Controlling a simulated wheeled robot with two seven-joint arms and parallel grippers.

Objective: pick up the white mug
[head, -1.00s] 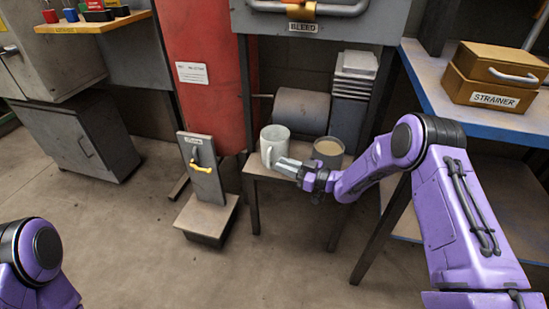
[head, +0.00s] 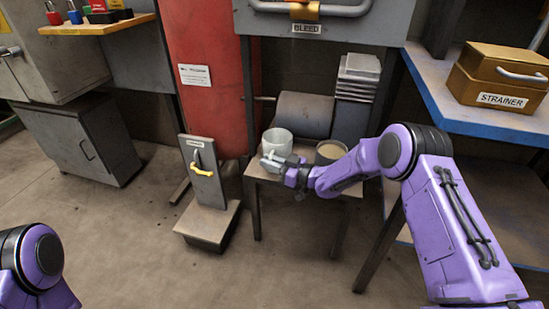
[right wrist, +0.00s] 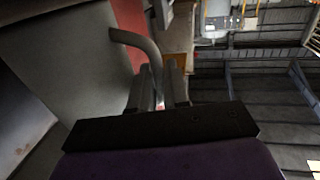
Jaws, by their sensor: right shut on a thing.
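The white mug (head: 278,139) stands upright on the small table under the grey cabinet, and I see no gap beneath it. My right gripper (head: 272,161) is at its near side, shut on the mug's handle. In the right wrist view the mug (right wrist: 70,55) fills the left side, its curved handle (right wrist: 138,45) running down between the fingers (right wrist: 160,88). The fingertips partly hide the handle's lower end. My left gripper is out of view; only part of my left arm shows at the lower left.
A grey pot with tan contents (head: 331,151) stands on the small table (head: 262,173), close right of the mug and behind my right arm. A red cylinder (head: 208,80) rises at left. A blue-edged bench (head: 450,110) holds a strainer box (head: 497,85) at right.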

